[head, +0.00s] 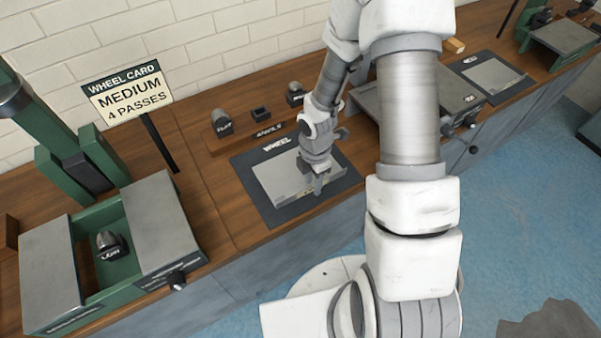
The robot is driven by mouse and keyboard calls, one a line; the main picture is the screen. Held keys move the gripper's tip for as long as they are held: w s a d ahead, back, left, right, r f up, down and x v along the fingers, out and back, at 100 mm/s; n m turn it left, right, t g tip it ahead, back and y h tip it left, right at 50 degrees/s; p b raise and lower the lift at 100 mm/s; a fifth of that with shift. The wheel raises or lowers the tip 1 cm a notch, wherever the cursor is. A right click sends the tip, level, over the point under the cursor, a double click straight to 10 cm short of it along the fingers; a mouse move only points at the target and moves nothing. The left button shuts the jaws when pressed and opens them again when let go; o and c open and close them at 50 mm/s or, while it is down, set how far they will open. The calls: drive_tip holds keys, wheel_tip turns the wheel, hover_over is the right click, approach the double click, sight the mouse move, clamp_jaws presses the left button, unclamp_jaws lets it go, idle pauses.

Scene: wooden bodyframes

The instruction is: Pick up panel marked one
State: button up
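A flat grey metal panel (280,185) lies on a dark mat labelled WHEEL (265,210) on the wooden bench. My gripper (319,184) is low over the right part of this panel, close to its surface. I cannot tell whether it touches the panel or whether its fingers are open or shut. Another light grey panel (492,75) lies on a second dark mat (466,64) at the far right. I cannot read a "one" on either panel, and my arm hides part of the bench between them.
A green-framed machine (115,210) fills the left. A sign (127,95) reads WHEEL CARD, MEDIUM, 4 PASSES. A wooden rack labelled ANVILS (235,141) holds dark anvils behind the mat. A grey-topped unit (455,94) is partly behind my arm. The blue floor (500,220) is mostly clear.

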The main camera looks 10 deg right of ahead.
clamp_jaws()
idle(1.4)
